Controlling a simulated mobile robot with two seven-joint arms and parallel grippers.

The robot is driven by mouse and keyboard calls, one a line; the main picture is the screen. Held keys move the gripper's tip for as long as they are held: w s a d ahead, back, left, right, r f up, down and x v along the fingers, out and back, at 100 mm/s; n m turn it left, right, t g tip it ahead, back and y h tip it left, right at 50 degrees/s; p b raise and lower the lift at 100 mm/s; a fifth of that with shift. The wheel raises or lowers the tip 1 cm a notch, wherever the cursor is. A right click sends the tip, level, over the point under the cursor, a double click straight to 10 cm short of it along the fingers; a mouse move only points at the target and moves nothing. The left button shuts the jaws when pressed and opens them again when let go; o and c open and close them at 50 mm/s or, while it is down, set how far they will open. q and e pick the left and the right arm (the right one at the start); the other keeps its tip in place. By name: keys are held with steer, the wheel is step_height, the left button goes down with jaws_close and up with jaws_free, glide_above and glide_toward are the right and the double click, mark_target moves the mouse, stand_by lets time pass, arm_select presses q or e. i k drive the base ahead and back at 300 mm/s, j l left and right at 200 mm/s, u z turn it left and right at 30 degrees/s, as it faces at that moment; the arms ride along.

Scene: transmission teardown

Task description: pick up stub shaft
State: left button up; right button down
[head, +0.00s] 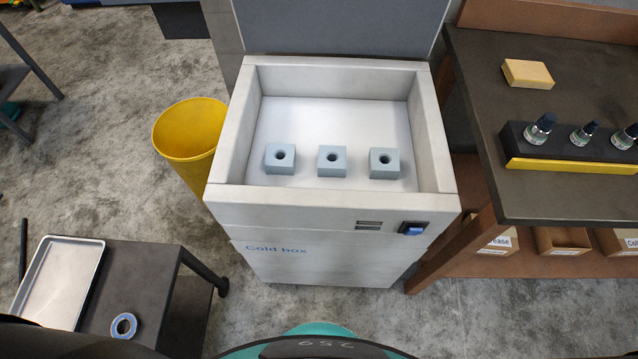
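I see no part that I can make out as a stub shaft. The open cold box (335,212) stands in the middle of the head view with its lid raised. Inside it, three grey-blue blocks stand in a row: left block (280,168), middle block (332,170) and right block (384,173). Each has a dark round hole in its top, and no shaft shows in any hole. Neither of my grippers is in view.
A yellow bin (185,150) stands left of the box. A dark cart (140,285) at lower left carries a metal tray (62,280) and a blue-grey ring (124,325). A workbench (560,205) at right holds a tan block (528,74) and a bottle rack (570,165).

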mark_target(581, 137)
steer(key=z, duration=1.6)
steer(key=i+l+u, duration=0.15)
steer(key=l, duration=0.15)
steer(key=i+l+u, duration=0.15)
steer(key=l, duration=0.2)
steer(key=i+l+u, duration=0.15)
steer(key=l, duration=0.15)
steer(key=k, duration=0.05)
